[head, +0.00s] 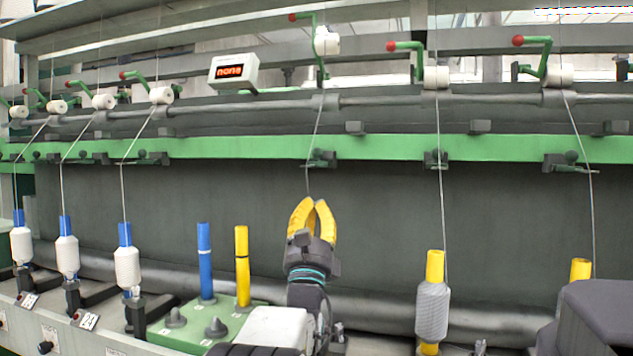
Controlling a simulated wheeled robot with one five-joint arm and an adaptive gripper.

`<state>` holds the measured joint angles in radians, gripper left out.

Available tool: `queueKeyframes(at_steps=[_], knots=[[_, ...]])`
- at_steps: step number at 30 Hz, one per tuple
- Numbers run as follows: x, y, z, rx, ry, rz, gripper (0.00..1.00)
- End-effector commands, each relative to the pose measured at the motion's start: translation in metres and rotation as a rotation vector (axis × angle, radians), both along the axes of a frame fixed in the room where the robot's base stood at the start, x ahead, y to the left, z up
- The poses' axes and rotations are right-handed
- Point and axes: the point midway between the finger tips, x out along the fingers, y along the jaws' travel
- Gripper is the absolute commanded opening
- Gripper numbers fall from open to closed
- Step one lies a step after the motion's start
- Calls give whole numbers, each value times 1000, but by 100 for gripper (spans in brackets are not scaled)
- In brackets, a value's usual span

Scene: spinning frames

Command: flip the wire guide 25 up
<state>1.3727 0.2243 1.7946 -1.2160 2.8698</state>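My gripper (314,203) points upward in front of the dark machine panel. Its yellow fingers meet at the tips, with nothing visible between them. A small dark wire guide (320,158) on the green rail is above the fingertips, apart from them. A thread runs down from it behind the gripper. Similar guides are farther right at the rail (436,159) and (570,162). No number 25 is readable, so I cannot tell which guide is 25.
Green levers with red knobs and white rollers line the top; the roller (327,42) above my gripper sits higher than its neighbours. White bobbins (127,265) stand at left, a grey bobbin (432,312) at right. Blue and yellow empty tubes (242,266) stand left of my arm.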

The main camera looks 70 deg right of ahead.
Motion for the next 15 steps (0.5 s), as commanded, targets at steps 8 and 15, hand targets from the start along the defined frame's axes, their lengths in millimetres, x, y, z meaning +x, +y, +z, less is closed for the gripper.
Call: queueKeyframes(at_steps=[8, 15], knots=[[5, -25, 26, -2, 1, 0, 0], [9, -43, 43, 0, 1, 0, 0]])
